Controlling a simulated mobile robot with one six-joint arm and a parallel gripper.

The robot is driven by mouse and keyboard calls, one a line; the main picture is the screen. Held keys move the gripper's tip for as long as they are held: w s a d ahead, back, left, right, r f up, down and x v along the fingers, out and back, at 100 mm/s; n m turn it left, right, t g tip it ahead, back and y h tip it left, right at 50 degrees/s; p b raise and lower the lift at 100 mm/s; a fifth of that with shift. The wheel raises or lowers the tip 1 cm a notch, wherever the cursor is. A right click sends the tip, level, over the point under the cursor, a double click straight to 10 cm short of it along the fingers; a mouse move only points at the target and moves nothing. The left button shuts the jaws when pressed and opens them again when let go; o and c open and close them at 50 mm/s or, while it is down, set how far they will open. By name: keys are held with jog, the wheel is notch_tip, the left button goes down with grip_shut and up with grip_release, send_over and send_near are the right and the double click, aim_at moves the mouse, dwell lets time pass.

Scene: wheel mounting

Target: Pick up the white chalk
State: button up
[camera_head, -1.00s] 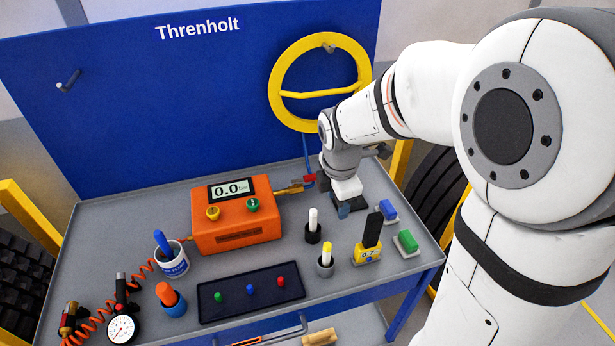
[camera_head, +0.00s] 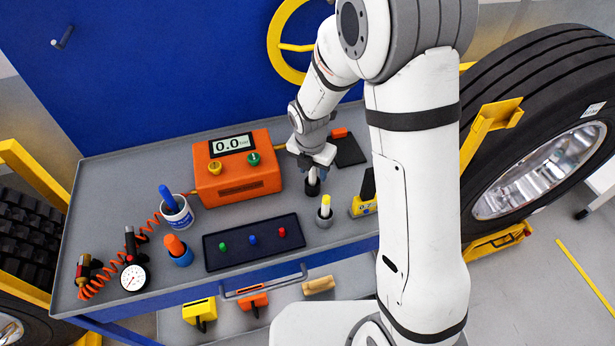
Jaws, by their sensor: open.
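The white chalk (camera_head: 312,177) stands upright in a small black holder (camera_head: 312,189) on the grey bench top, right of the orange box. Only a short part of it shows below my gripper. My gripper (camera_head: 312,168) points down right over it, with its dark fingers open at the chalk's upper part. I cannot tell whether the fingers touch the chalk.
A yellow stick (camera_head: 326,203) in a grey holder (camera_head: 324,217) stands close in front. A yellow block (camera_head: 362,207) is to the right, partly behind my arm. The orange gauge box (camera_head: 236,168) is to the left. A black tray (camera_head: 254,242) with coloured pins lies in front.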

jog(key=shift+f, duration=0.35)
grip_shut()
